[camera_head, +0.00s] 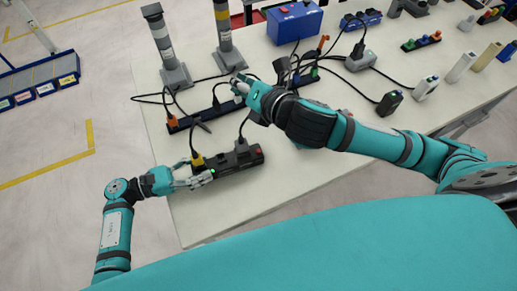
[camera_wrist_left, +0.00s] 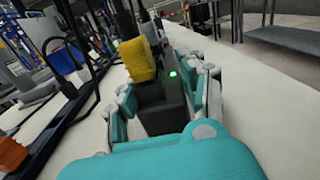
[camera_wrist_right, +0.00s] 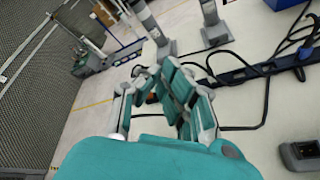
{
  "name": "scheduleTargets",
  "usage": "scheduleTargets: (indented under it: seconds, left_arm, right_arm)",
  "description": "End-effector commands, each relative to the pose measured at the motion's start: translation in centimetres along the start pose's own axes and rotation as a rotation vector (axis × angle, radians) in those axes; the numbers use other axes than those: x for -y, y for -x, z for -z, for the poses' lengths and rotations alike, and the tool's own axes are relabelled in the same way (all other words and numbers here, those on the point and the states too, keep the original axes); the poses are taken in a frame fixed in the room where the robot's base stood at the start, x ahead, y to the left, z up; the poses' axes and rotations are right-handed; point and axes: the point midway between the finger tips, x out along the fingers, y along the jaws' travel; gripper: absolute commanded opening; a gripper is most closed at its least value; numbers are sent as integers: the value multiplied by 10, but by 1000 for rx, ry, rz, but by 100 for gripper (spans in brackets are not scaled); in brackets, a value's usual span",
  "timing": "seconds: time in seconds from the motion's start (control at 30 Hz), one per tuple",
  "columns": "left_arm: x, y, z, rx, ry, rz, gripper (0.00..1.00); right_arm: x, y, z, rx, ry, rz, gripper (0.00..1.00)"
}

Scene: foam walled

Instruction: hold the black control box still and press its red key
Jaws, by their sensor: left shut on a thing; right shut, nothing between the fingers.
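The black control box (camera_head: 228,163) lies near the table's front left corner, with its red key (camera_head: 258,152) at its right end. A yellow plug (camera_head: 197,160) and a black plug stand in it. My left gripper (camera_head: 204,178) is shut on the left end of the box. In the left wrist view the box (camera_wrist_left: 168,97) sits between the fingers, beside a green light (camera_wrist_left: 173,73). My right gripper (camera_head: 240,84) is shut and empty, behind the box over the long dark power strip (camera_head: 205,112), away from the red key. Its closed fingers show in the right wrist view (camera_wrist_right: 172,72).
Two grey posts (camera_head: 160,45) (camera_head: 223,28) stand at the back left. A blue box (camera_head: 293,22) is at the back. Black cables cross the table behind the control box. Several switches and plugs lie to the right. Bare tabletop (camera_head: 205,220) lies in front of the box.

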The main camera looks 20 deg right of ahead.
Motion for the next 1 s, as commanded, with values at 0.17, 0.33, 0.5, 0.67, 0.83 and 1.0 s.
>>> scheduleTargets:
  seconds: [0.17, 0.33, 0.5, 0.67, 0.83, 1.0]
  left_arm:
    - [0, 0, 0, -1, 0, -1, 1]
    - [0, 0, 0, -1, 0, -1, 1]
    - [0, 0, 0, -1, 0, -1, 1]
    - [0, 0, 0, -1, 0, -1, 1]
    - [0, 0, 0, -1, 0, -1, 1]
    - [0, 0, 1, -1, 0, -1, 1]
  right_arm:
    - [48, 20, 36, -130, -25, 243, 0]
    - [69, 35, 52, -195, -22, 352, 0]
    - [74, 38, 55, -208, -20, 376, 0]
    - [73, 38, 55, -207, -20, 374, 0]
    - [76, 36, 57, -206, -21, 375, 0]
    - [88, 31, 67, -208, -21, 377, 0]
